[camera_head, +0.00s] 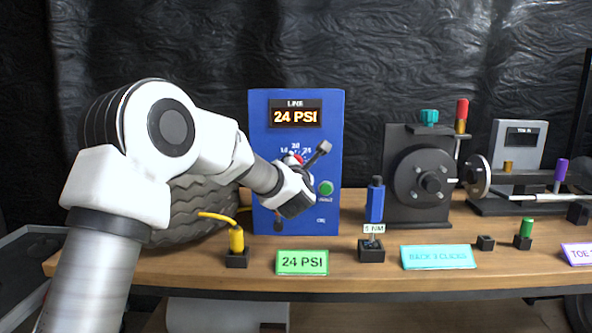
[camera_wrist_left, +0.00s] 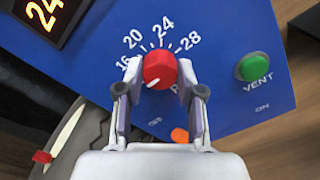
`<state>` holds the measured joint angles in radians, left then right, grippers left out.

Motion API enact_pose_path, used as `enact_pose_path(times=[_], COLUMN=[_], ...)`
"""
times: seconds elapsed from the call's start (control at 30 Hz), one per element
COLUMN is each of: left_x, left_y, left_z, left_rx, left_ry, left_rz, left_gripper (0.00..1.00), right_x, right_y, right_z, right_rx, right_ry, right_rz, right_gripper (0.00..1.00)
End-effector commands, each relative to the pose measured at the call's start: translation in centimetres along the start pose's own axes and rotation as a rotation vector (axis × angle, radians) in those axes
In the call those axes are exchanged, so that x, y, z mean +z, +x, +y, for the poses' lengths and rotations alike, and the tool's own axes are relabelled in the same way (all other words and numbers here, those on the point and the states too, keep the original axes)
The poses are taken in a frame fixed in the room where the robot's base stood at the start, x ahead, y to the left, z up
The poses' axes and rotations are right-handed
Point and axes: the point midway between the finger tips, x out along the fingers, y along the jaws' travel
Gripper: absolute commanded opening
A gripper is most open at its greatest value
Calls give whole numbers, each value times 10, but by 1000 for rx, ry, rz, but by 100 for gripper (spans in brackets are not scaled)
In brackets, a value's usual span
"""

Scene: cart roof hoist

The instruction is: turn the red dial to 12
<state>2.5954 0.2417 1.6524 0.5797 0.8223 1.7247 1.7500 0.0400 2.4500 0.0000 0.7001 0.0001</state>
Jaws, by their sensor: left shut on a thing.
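The red dial (camera_wrist_left: 160,70) is on the front of the blue LINE box (camera_head: 259,130). In the left wrist view, 16, 20, 24 and 28 read around its upper side. A white mark on the dial points to the lower left; no 12 can be read there. My left gripper (camera_wrist_left: 160,76) is shut on the dial, one finger on each side. In the head view, the dial (camera_head: 298,158) is mostly hidden by my left gripper. The display (camera_head: 296,115) reads 24 PSI. My right gripper is not in view.
A green VENT button (camera_wrist_left: 253,66) sits right of the dial. A green 24 PSI card (camera_head: 302,262) lies before the box. A yellow tool (camera_head: 237,240) and a blue-handled tool (camera_head: 375,203) stand nearby. A tyre (camera_head: 190,212) is behind my left arm.

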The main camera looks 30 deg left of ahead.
Motion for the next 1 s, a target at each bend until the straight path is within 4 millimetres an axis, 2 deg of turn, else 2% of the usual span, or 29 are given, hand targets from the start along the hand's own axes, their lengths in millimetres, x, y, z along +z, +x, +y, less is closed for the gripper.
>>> enact_pose_path(times=[0.33,0.37,0.4,0.77,0.87,1.0], left_x=[0,0,0,0,1,1], left_y=[0,0,0,-3,-15,-48], left_z=[0,0,0,0,0,0], left_rx=[-1,-1,-1,-1,-2,-2], left_ry=[-4,-4,-4,-2,-3,-1], left_rz=[1,1,1,1,0,-1], left_gripper=[2,48,62,63,63,63], right_x=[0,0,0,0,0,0], right_y=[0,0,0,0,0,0], right_z=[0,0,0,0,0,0], right_rx=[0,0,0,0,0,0], right_ry=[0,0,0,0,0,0], right_rz=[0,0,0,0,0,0], right_gripper=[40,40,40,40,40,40])
